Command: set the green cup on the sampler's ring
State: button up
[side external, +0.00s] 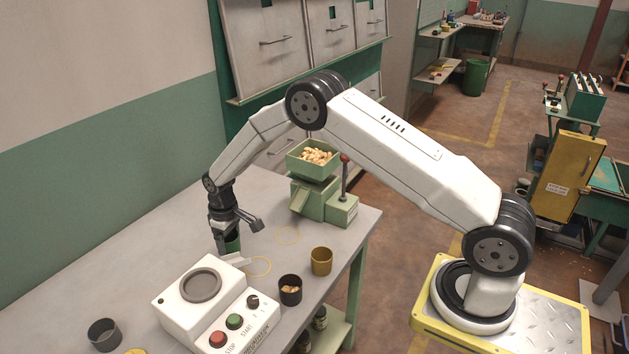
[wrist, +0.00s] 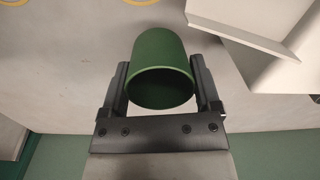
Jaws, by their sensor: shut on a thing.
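The green cup (side external: 233,243) is between the two fingers of my gripper (side external: 229,238), which is shut on it. In the wrist view the green cup (wrist: 160,52) fills the space between the fingers of my gripper (wrist: 160,72), and its dark open mouth faces the camera. I see nothing inside it. The sampler is a white box (side external: 178,297) at the front of the table, with a round grey ring (side external: 203,286) on its top. The cup is behind the sampler, apart from the ring. I cannot tell whether the cup touches the table.
A dark cup with nuts (side external: 290,291) and a mustard cup (side external: 321,261) stand right of the sampler. An empty dark cup (side external: 104,335) is front left. A green hopper (side external: 313,160) full of nuts stands behind. The sampler's buttons (side external: 234,321) face front. The table's left side is clear.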

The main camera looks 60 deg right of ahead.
aim_at(231, 249)
jog(key=shift+f, duration=1.75)
jog(key=shift+f, duration=0.1)
jog(key=o, duration=1.2)
jog(key=shift+c, duration=0.2)
notch_tip(231, 249, up, 12)
jog(key=shift+d, duration=0.25)
